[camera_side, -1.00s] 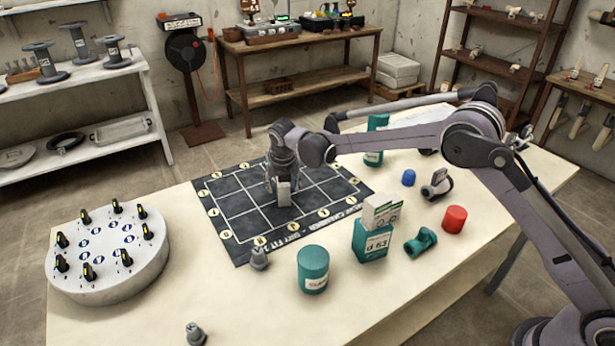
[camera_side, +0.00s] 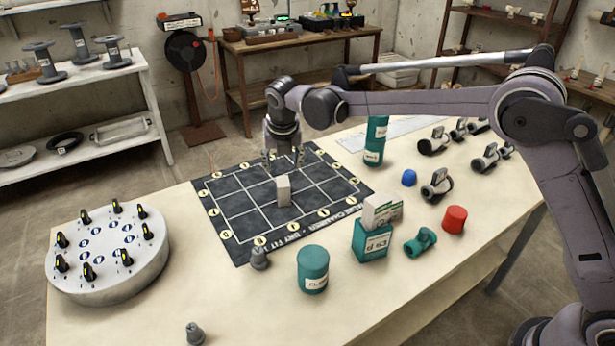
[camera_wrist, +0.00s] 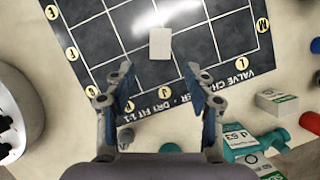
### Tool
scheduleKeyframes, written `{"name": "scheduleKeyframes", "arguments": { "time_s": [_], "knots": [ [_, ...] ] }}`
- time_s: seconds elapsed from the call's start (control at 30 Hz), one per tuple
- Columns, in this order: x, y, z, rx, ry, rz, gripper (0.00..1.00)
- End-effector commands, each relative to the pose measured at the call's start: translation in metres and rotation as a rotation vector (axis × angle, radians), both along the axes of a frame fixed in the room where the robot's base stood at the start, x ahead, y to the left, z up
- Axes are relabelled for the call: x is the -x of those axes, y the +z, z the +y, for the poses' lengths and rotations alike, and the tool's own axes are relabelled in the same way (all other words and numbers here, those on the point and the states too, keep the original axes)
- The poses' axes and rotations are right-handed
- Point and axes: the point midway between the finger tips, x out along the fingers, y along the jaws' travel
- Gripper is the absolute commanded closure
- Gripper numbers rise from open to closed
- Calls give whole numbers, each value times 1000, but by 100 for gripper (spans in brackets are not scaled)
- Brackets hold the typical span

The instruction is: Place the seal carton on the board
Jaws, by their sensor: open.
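A small whitish carton (camera_side: 284,190) stands upright on the dark gridded board (camera_side: 233,206). In the wrist view the carton (camera_wrist: 160,43) lies beyond my fingertips, on the board (camera_wrist: 96,38). I cannot read any label on it, so I cannot tell whether it is the seal carton. My gripper (camera_side: 284,160) is open and empty, above the board and a little above and behind the carton in the side view. In the wrist view my gripper's two fingers (camera_wrist: 162,82) are spread apart with nothing between them.
A teal box (camera_side: 371,241) holding white cartons stands right of the board, near a teal canister (camera_side: 313,269), a teal fitting (camera_side: 420,242) and a red cap (camera_side: 454,219). A grey fitting (camera_side: 259,258) is at the board's front edge. A round knobbed stand (camera_side: 108,254) is left.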

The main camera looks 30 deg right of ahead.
Motion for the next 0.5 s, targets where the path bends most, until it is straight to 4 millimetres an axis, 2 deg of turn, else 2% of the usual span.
{"name": "scheduleKeyframes", "arguments": {
  "time_s": [0.17, 0.27, 0.37, 0.5],
  "knots": [
    [6, 12, -2, -11, -23, -5, 45],
    [16, 25, -11, -53, -111, -25, 45],
    [33, 43, -27, -133, -269, -59, 45],
    [68, 68, -52, -273, -544, -114, 45]
  ]
}}
